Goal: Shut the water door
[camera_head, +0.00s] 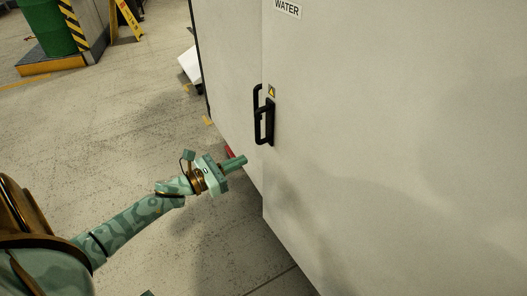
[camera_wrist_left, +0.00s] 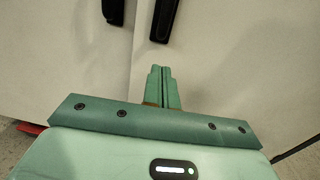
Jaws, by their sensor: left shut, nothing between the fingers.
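The water door (camera_head: 390,130) is a large pale panel labelled WATER that fills the right of the head view. A vertical seam runs between it and the neighbouring pale panel (camera_head: 232,75) on its left. Two black handles (camera_head: 264,115) stand side by side at the seam; their lower ends show at the top of the left wrist view (camera_wrist_left: 162,20). My left gripper (camera_head: 240,161) is shut and empty, below and left of the handles, close in front of the panels. In the left wrist view its fingers (camera_wrist_left: 161,85) point at the panel near the seam. My right gripper is not in view.
A green drum (camera_head: 48,27) stands on a yellow-edged platform at the upper left, near a yellow floor sign (camera_head: 129,18). A white object (camera_head: 190,66) lies behind the cabinet's left edge. The concrete floor (camera_head: 120,130) on the left is mostly clear.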

